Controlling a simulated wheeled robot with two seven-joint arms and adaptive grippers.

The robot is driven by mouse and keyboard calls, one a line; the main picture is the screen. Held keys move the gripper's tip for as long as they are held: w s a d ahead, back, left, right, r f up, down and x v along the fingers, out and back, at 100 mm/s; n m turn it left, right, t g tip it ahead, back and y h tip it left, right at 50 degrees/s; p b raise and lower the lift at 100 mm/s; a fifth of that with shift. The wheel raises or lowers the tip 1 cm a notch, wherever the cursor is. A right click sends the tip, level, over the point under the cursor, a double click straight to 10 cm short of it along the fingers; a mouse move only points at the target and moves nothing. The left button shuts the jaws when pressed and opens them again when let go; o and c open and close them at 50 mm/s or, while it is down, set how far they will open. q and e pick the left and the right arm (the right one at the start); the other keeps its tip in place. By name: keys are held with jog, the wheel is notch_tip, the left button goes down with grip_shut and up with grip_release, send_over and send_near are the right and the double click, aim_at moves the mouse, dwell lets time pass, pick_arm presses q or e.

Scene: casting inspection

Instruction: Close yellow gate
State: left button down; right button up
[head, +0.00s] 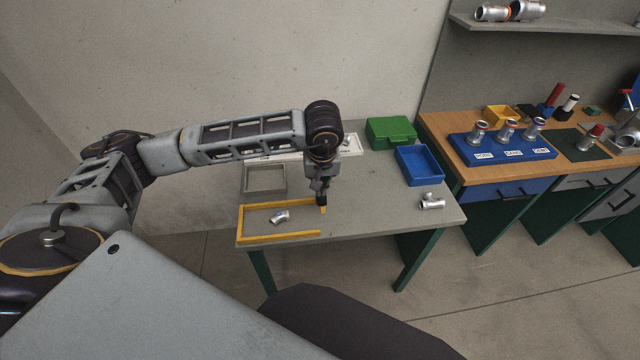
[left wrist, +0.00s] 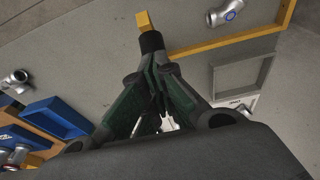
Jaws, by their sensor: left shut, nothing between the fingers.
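A yellow frame (head: 278,237) lies on the grey table, with left, back and front bars visible and its right side open. In the left wrist view its back bar (left wrist: 225,42) runs right from near my fingertips. A short yellow piece (head: 323,210), perhaps the gate, shows just beyond my left gripper (head: 321,200); it also shows in the left wrist view (left wrist: 145,20). My left gripper is shut and empty, pointing down at the frame's back right corner. Whether it touches the yellow piece I cannot tell. A silver pipe fitting (head: 279,217) lies inside the frame.
Behind the frame is a grey tray (head: 264,191). A green box (head: 391,132), a blue tray (head: 420,181) and another fitting (head: 432,205) are at the right. A wooden bench (head: 445,130) with a blue fitting stand (head: 480,153) adjoins.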

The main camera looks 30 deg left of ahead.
dwell(0.4)
pick_arm(q)
jog(key=v, duration=1.2)
dwell(0.6)
